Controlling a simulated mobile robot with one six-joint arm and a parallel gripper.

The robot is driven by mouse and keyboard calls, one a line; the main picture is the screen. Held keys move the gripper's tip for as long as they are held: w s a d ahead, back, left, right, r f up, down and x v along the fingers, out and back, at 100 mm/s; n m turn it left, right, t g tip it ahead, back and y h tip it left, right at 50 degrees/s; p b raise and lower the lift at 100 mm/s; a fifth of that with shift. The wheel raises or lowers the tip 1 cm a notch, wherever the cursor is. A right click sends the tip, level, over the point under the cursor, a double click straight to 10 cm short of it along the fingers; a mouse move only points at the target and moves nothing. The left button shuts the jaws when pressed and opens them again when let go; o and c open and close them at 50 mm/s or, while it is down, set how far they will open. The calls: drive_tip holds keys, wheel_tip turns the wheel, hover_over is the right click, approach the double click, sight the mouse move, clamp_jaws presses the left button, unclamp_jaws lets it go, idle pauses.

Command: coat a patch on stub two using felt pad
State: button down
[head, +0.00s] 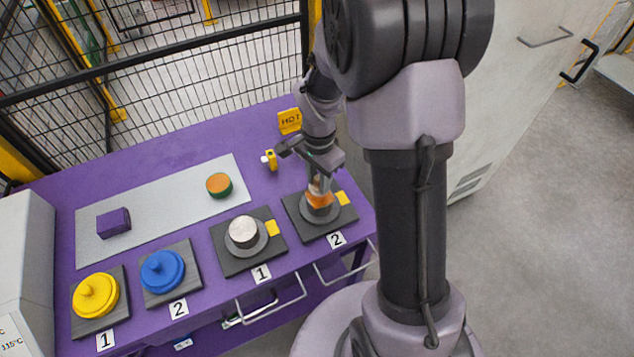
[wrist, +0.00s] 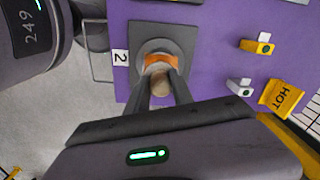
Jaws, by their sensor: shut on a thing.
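Stub two (head: 318,212) is a grey round stub on a dark square plate beside the right-hand label 2. My gripper (head: 317,185) points down over it, shut on what looks like the felt pad. In the wrist view my gripper (wrist: 162,88) has a tan rounded piece between its fingers and the orange felt pad (wrist: 160,61) at the stub. The orange part (head: 319,199) appears to rest on top of stub two (wrist: 157,46). The fingers and pad hide most of the stub's top, so I cannot see any coating under it.
Stub one (head: 242,232), silver-topped, stands left of stub two. A blue lidded pot (head: 162,271) and a yellow lidded pot (head: 96,295) are farther left. A grey mat (head: 165,205) carries a purple block (head: 113,222) and a green-orange round piece (head: 218,185). A HOT sign (head: 290,121) stands behind.

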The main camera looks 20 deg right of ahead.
drive_tip(key=shift+a+r+p, duration=0.1)
drive_tip(key=shift+r+p, duration=1.5)
drive_tip(key=shift+r, duration=0.7)
drive_tip(key=shift+f, duration=0.15)
